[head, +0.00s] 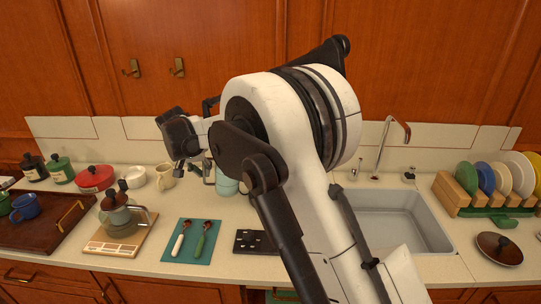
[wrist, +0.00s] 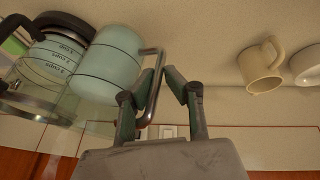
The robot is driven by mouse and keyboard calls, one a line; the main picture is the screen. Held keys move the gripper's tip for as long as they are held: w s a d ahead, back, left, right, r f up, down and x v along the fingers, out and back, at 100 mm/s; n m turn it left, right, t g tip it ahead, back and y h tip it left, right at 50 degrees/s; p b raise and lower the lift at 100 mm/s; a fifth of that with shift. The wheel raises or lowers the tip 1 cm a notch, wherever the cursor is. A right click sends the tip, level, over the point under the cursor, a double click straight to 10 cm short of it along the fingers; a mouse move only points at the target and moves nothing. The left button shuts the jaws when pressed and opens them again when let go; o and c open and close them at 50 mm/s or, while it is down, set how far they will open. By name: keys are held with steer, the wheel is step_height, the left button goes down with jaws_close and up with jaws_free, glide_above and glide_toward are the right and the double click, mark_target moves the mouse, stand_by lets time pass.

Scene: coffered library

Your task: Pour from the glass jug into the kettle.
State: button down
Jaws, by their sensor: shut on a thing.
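In the wrist view, a pale blue-green vessel with a metallic handle (wrist: 108,62), seemingly the glass jug, is just left of my gripper (wrist: 163,84). The fingers are closed around its handle. In the head view, part of this vessel (head: 227,186) shows beside my arm, which hides the rest, so I cannot tell whether it touches the counter. The kettle (head: 118,222), with a glass body and dark lid, stands on a wooden board at the left, apart from the jug.
A vessel with cup markings and a black handle (wrist: 60,50) is close beside the held one. A cream mug (head: 165,175) and white bowl (head: 136,177) stand behind. A teal mat with utensils (head: 190,255) lies in front. The sink (head: 395,215) is at right.

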steer(key=shift+w+d+r+g+y+p, duration=0.1)
steer(key=shift+d+r+y+p, duration=0.2)
steer(key=shift+r+y+p, duration=0.3)
steer(key=shift+d+r+g+y+p, duration=0.1)
steer(key=shift+d+r+y+p, duration=0.25)
steer(key=shift+r, duration=0.35)
steer(key=shift+w+d+r+g+y+p, duration=0.1)
steer(key=shift+d+r+y+p, duration=0.15)
steer(key=shift+r+y+p, duration=0.35)
steer(key=d+r+p, duration=0.1)
steer(key=r, duration=0.1)
steer(key=r+y+p, duration=0.1)
steer(key=r, duration=0.1)
steer(key=d+r+m+y+p, duration=0.1)
steer(key=r+p, duration=0.1)
steer(key=shift+w+d+r, duration=0.1)
steer(key=shift+d+r, duration=0.05)
steer(key=shift+d, duration=0.2)
steer(key=shift+r+y, duration=0.15)
steer(key=shift+y, duration=0.1)
steer(key=shift+w+d+r+p, duration=0.1)
steer(key=shift+d+r+p, duration=0.05)
steer(key=shift+r+p, duration=0.15)
steer(key=shift+d+r+y, duration=0.1)
steer(key=shift+d+y, duration=0.1)
steer(key=shift+y, duration=0.1)
